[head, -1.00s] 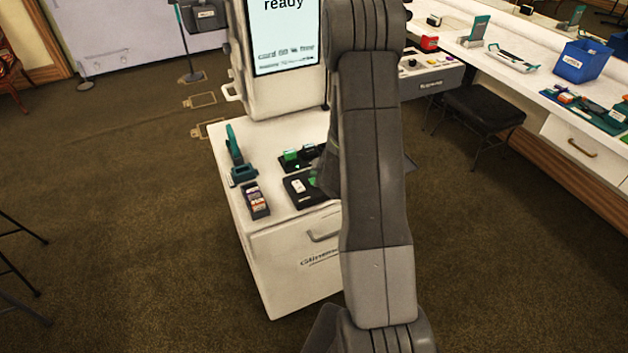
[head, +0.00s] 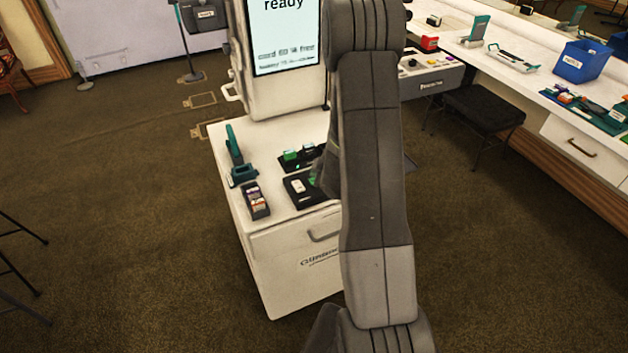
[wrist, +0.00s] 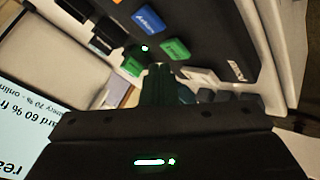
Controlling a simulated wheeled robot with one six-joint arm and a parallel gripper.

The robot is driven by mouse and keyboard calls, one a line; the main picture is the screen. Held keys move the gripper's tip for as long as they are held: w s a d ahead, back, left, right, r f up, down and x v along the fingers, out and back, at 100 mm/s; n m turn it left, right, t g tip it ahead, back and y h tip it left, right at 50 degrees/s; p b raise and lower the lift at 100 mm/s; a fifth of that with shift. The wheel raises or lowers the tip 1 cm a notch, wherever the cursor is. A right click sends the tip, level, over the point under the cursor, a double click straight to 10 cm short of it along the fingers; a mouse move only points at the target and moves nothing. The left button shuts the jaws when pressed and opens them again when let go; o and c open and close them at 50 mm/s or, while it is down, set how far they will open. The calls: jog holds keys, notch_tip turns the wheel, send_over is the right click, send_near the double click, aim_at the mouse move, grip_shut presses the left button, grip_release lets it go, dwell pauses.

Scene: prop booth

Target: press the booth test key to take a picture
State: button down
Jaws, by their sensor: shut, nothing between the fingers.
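The photo booth (head: 284,45) stands at the back with its screen lit, reading "ready". In front of it, on a white cabinet top, lies a black panel (head: 300,188) with a white piece on it. In the wrist view a dark panel (wrist: 205,28) carries a blue labelled key (wrist: 148,20) and two green labelled keys (wrist: 175,50). The labels are too blurred to read, so I cannot tell which is the test key. My gripper (wrist: 162,72) is shut and empty, its tips close to the green keys; contact cannot be told. My arm hides part of the cabinet top in the head view.
A teal stapler-like tool (head: 238,160) and a dark box of small labelled items (head: 255,200) stand on the cabinet's left side. A long counter with a blue bin (head: 583,61) and a dark stool (head: 480,108) are at right. The floor at left is mostly clear.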

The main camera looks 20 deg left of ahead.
jog(key=shift+f, duration=0.1)
jog(key=shift+f+b, duration=0.35)
jog(key=shift+b, duration=0.2)
jog(key=shift+f+b, duration=0.4)
dwell(0.5)
dwell(0.4)
jog(key=shift+r+p, duration=0.6)
jog(key=shift+r, duration=0.25)
jog(key=shift+r+p, duration=2)
jog(key=shift+r, duration=0.5)
